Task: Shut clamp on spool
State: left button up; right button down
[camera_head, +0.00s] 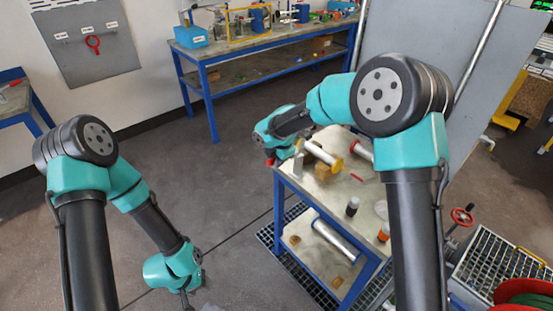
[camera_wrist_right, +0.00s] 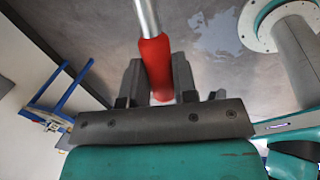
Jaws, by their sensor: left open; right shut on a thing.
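A pale, pipe-like spool (camera_head: 324,154) with a yellow end lies on the blue-framed table in the head view. My right gripper (camera_head: 272,158) is at the table's left end, beside the spool. It is shut on a red handle (camera_wrist_right: 155,68), which continues into a metal rod (camera_wrist_right: 146,16) in the right wrist view. The clamp's jaws, and whether they sit around the spool, are hidden behind my right arm. My left gripper (camera_head: 186,296) hangs low over the floor at the bottom of the head view, open and apart from the table.
The table (camera_head: 292,185) also carries a dark-capped bottle (camera_head: 352,207) and an orange-banded bottle (camera_head: 383,233). A long cylinder (camera_head: 336,240) lies on its lower shelf. A blue workbench (camera_head: 262,44) stands behind. Floor between my left arm and the table is clear.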

jog(key=shift+r, duration=0.15)
jog(key=shift+w+d+r+g+y, duration=0.2)
jog(key=shift+r+g+y, duration=0.2)
jog(key=shift+r+y, duration=0.15)
jog(key=shift+w+d+r+g+y, duration=0.2)
jog(key=shift+r+g+y, duration=0.25)
jog(key=shift+y, duration=0.2)
jog(key=shift+w+d+r+m+g+y, duration=0.3)
jog(key=shift+d+r+g+y, duration=0.15)
jog(key=shift+r+g+y, duration=0.25)
jog(key=shift+w+d+r+m+g+y, duration=0.25)
jog(key=shift+d+r+g+y, duration=0.25)
jog(key=shift+y, duration=0.3)
pick_arm(q)
jog(key=shift+c, duration=0.2)
